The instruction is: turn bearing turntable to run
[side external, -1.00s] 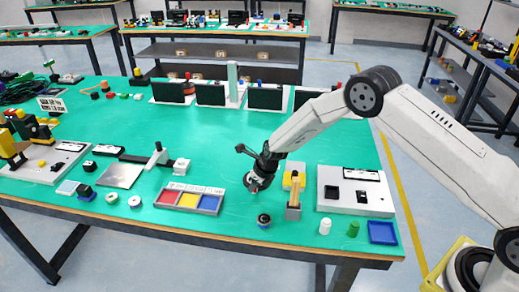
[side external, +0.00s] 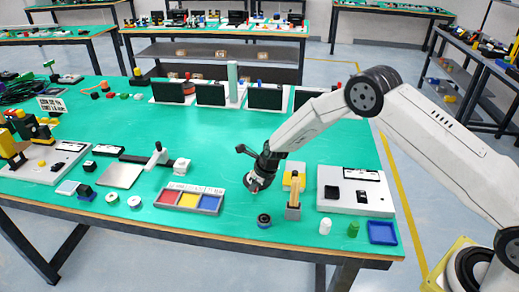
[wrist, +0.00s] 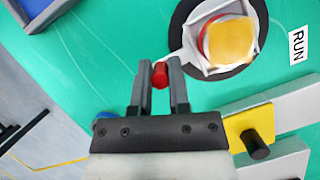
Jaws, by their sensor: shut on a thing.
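The bearing turntable (wrist: 193,58) shows in the wrist view as a pale angular holder over a dark round disc, carrying a yellow and red piece (wrist: 230,40). A red knob (wrist: 160,73) sits at its left, beside a pale arm that reaches out from the holder. My gripper (wrist: 162,80) is shut on the red knob, with one finger on each side. A white RUN label (wrist: 297,46) lies to the right of the disc. In the side view my gripper (side external: 257,186) is low over the table, and the turntable is mostly hidden there.
A tray with red, yellow and blue compartments (side external: 162,205) lies left of my gripper. A black ring on a blue base (side external: 264,220) is close in front. A yellow block (side external: 296,171) and a wooden-topped stand (side external: 293,213) are close on the right.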

